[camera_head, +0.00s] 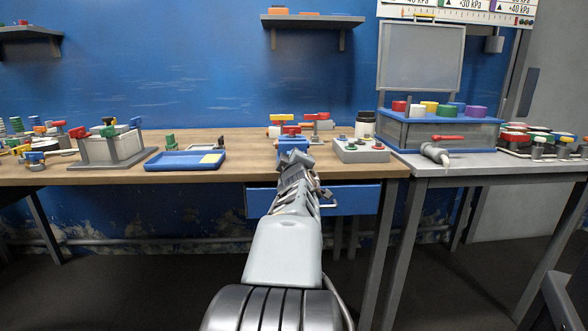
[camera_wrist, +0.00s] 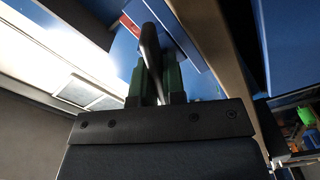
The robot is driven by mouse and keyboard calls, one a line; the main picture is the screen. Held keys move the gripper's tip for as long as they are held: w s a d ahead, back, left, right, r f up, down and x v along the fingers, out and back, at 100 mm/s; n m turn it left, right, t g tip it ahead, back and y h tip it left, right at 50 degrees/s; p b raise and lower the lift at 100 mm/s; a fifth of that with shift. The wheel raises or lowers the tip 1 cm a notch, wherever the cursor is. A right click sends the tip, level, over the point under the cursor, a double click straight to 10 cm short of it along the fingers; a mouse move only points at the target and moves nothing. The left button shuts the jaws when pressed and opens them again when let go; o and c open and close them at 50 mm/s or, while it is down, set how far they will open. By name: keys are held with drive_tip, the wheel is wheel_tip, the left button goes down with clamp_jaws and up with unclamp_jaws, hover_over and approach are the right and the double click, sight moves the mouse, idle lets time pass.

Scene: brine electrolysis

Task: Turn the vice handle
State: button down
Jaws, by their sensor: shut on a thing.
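The blue vice (camera_head: 290,145) stands near the front edge of the wooden bench, with a red part on top. It also shows as a blue body in the wrist view (camera_wrist: 178,42), just beyond the fingertips. My gripper (camera_head: 295,158) reaches up to its front side. In the wrist view, my gripper's two dark green fingers (camera_wrist: 155,82) are shut on a dark bar, the vice handle (camera_wrist: 150,48). The handle stands out lengthwise between the fingers, tilted a little. In the head view my wrist hides the handle and the lower front of the vice.
A blue drawer (camera_head: 351,198) hangs under the wooden bench (camera_head: 115,176), close to my forearm. A grey box with knobs (camera_head: 360,151) stands right of the vice. A blue tray (camera_head: 163,163) lies to the left. A grey table (camera_head: 440,172) adjoins at the right.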

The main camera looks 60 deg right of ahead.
drive_tip(key=shift+f+n+b, duration=0.1)
drive_tip(key=shift+n+b, duration=0.2)
drive_tip(key=shift+n, duration=0.4)
drive_tip(key=c, duration=1.2)
unclamp_jaws()
